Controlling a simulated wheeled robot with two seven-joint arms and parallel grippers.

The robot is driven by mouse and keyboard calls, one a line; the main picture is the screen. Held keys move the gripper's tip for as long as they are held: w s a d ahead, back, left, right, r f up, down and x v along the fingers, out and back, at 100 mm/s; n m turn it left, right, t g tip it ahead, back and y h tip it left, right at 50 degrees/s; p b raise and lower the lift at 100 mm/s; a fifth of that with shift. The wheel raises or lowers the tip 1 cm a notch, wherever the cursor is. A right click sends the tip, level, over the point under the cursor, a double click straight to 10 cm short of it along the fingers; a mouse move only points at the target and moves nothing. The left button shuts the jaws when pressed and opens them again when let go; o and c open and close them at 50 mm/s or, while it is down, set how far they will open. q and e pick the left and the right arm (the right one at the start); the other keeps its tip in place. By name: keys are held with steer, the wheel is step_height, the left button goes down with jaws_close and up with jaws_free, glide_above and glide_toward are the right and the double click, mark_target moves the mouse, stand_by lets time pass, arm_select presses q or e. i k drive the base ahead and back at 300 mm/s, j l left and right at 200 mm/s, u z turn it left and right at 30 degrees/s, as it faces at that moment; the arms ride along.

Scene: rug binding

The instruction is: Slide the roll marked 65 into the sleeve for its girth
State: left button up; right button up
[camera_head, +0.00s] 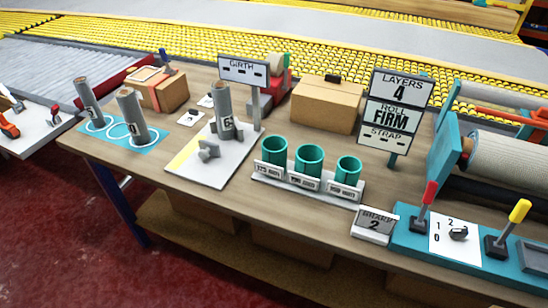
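A grey roll (223,106) stands upright on a white board (207,176) beside a grey post. Its label begins with a 6; the rest is hard to read. Two more grey rolls stand on a blue mat (158,135) at the left: one (86,101) tilted-looking with an unclear label, the other (131,113) with a label showing a 0. Three teal sleeves, left (274,149), middle (309,158) and right (348,169), stand open-topped in a grey rack, looking empty. Their small millimetre labels are hard to read. Neither gripper is in view.
A GIRTH sign (243,70) showing dashes stands behind the board. Grey clamp-like blocks (209,150) sit on the board. Cardboard boxes (325,106) stand behind the sleeves. A LAYERS 4, ROLL FIRM sign (394,115) and a teal lever panel (470,248) are at the right.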

mark_target(273, 166)
steer(key=z, duration=0.5)
steer(key=j+z, duration=0.45)
steer(key=k+j+z, duration=0.1)
steer(key=j+z, duration=0.35)
steer(key=k+j, duration=0.1)
steer(key=j, duration=0.25)
steer(key=k+j+z, duration=0.15)
steer(key=j, duration=0.55)
steer(key=k+j+z, duration=0.1)
steer(key=j, duration=0.2)
steer(key=k+j, duration=0.2)
steer(key=j, duration=0.15)
steer(key=i+z, duration=0.05)
